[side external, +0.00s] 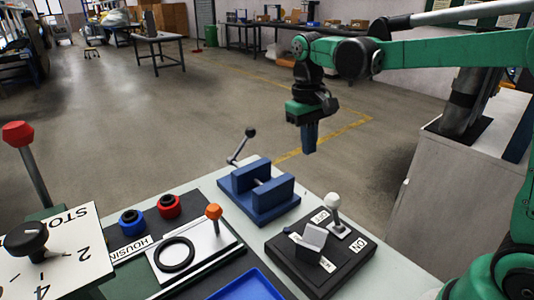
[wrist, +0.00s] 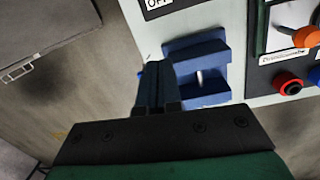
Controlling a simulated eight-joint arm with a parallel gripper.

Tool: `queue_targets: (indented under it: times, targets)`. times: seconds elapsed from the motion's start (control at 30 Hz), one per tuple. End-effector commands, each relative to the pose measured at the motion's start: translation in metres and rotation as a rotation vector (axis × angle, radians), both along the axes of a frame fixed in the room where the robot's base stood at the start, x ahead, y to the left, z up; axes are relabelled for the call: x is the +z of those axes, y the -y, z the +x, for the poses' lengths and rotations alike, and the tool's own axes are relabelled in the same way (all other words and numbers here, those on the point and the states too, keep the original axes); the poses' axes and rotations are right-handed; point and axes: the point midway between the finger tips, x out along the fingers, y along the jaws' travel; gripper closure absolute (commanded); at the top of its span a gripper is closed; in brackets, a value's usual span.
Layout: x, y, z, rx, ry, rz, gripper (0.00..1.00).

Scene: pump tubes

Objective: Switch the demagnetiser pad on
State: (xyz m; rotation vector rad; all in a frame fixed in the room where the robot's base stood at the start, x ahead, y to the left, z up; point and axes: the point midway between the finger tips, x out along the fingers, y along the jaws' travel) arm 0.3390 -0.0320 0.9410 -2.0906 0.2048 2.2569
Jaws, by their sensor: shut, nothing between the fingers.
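The demagnetiser pad is a dark slab (side external: 283,246) at the front right of the bench in the side external view. A grey block (side external: 311,239) lies on it. At its far edge a lever with a white ball knob (side external: 333,200) stands near upright on a light plate. An ON label (side external: 358,245) lies to its right and another label (side external: 320,215) to its left. In the wrist view only an OFF label (wrist: 157,4) shows, at the top edge. My gripper (side external: 309,151) is shut and empty, pointing down in the air above and behind the pad, clear of the lever.
A blue vise (side external: 262,205) with a black-knobbed handle stands left of the pad. Beyond it are blue (side external: 132,222) and red (side external: 169,206) rings, an orange-knobbed fixture (side external: 213,212), a dial panel and a red-knobbed lever (side external: 18,134). A blue tray (side external: 247,287) is in front.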

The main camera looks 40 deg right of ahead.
Motion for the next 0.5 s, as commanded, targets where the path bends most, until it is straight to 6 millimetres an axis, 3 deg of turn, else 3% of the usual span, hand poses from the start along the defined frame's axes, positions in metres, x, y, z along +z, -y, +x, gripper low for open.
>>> queue_targets:
  times: [0.27,0.5]
  targets:
    - [-0.003,0.0,0.0,0.001,0.002,0.0,1.0]
    - [-0.034,0.001,-0.002,0.001,0.003,0.0,1.0]
